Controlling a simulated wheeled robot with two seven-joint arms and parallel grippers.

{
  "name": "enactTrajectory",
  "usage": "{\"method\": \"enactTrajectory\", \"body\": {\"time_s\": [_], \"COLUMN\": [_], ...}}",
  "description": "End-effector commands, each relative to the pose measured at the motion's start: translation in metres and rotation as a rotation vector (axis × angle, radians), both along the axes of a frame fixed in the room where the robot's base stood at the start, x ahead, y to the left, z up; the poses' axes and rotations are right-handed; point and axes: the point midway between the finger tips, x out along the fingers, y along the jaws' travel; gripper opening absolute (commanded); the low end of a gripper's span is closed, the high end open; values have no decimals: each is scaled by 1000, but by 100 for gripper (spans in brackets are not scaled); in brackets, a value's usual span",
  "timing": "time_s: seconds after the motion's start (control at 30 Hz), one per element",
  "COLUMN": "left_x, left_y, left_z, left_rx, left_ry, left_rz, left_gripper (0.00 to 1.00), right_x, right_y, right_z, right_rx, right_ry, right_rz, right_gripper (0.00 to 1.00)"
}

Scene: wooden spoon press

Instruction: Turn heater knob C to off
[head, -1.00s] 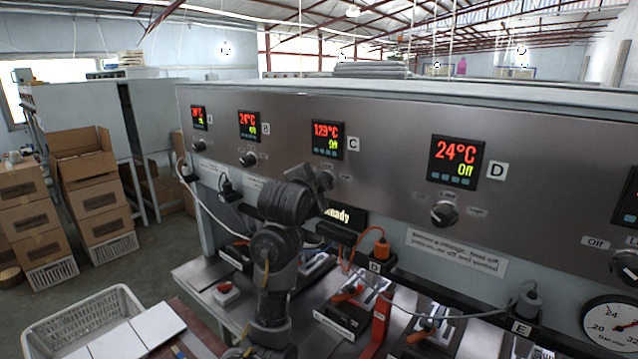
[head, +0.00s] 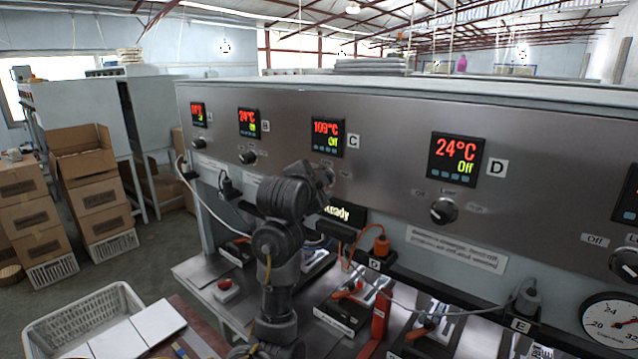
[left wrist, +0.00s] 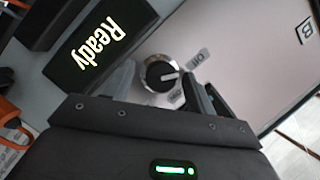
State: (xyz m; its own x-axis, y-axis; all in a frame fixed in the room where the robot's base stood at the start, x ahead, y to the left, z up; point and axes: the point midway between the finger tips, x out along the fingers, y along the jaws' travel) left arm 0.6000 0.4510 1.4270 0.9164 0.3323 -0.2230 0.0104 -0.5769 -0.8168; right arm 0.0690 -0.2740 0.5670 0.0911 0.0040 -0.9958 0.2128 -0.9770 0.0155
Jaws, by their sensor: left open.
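Heater knob C (left wrist: 160,74), a round black knob with a white pointer line, shows in the left wrist view. Its pointer faces right, between the Off label (left wrist: 198,58) and another label too blurred to read. My left gripper (left wrist: 159,73) is open, with one finger on each side of the knob in that view; I cannot tell whether they touch it. In the head view my left gripper (head: 322,176) is in front of the panel below display C (head: 327,137) and hides most of the knob. Display C reads about 109°C with Off in green. My right gripper is not in view.
The steel panel (head: 390,160) also carries display D (head: 456,158) and knob D (head: 443,211) to the right, and knob B (head: 248,157) to the left. A Ready screen (head: 343,214) sits just below the gripper. An orange plug (head: 381,245) and cables hang below.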

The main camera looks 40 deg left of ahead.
Motion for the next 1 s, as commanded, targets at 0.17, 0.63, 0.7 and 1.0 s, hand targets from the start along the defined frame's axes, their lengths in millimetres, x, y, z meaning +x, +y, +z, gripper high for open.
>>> {"method": "enactTrajectory", "body": {"time_s": [0.17, 0.63, 0.7, 1.0], "left_x": [-2, -74, -83, -99], "left_y": [0, -27, -30, -36], "left_z": [1, 16, 23, 24], "left_rx": [1, 2, 1, 1], "left_ry": [-3, -7, -3, 0], "left_rz": [1, 0, 0, 0], "left_gripper": [55, 55, 55, 55], "right_x": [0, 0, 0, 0], "right_y": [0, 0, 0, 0], "right_z": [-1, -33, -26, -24], "right_rx": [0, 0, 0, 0], "right_ry": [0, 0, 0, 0], "right_rz": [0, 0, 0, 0], "right_gripper": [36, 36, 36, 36]}}
